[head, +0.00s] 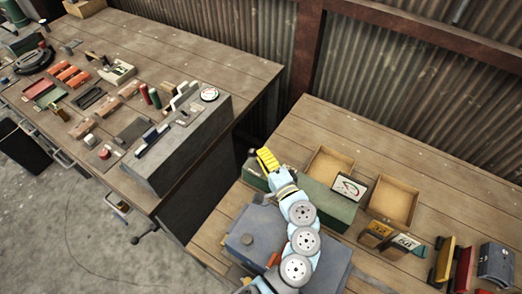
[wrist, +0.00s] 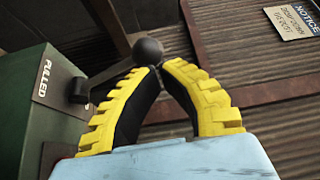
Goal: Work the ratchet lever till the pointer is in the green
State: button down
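The ratchet lever (wrist: 108,74) shows in the wrist view as a dark arm ending in a black ball knob (wrist: 147,50). It comes off the side of a green housing (wrist: 28,100) with a "PULLED" label (wrist: 42,80). In the head view the housing (head: 331,208) sits on the right bench and bears a white dial (head: 348,187); its pointer and green band are too small to read. My gripper (head: 262,156) is at the housing's left end. In the wrist view its yellow fingertips (wrist: 159,67) meet beside the knob, with nothing seen between them; contact with the knob is unclear.
Two open wooden trays (head: 398,201) stand behind and right of the housing. A blue-grey case (head: 260,236) lies in front, under my arm. Small boxes (head: 375,234) stand at right. The left bench (head: 235,62) holds tools and a grey console (head: 190,140). A corrugated wall closes the back.

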jog(key=v, duration=1)
jog(key=shift+s, duration=0.25)
jog(key=shift+d, duration=0.2)
dwell(1.1)
